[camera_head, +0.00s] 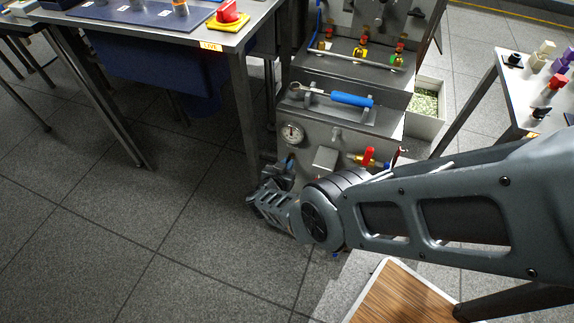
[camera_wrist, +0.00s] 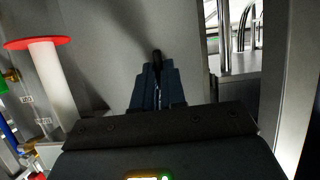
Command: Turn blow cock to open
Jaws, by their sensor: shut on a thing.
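My gripper shows in the wrist view (camera_wrist: 157,82), its dark fingers close together on a small dark stub (camera_wrist: 157,56) in front of a plain grey panel (camera_wrist: 110,45). I cannot tell for certain whether this stub is the blow cock's handle. In the head view my gripper (camera_head: 267,182) is low at the left front of the grey boiler-like unit (camera_head: 310,163), and its fingertips are partly hidden. A red-handled brass valve (camera_head: 368,156) is on the unit's front, right of my gripper. The blow cock cannot be made out clearly in the head view.
A pressure gauge (camera_head: 292,133) is on the unit's front, above my gripper. A blue-handled tool (camera_head: 350,99) lies on its ledge. A table (camera_head: 190,30) stands left. A wooden-topped piece (camera_head: 405,295) is at the lower right. The floor at left is clear.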

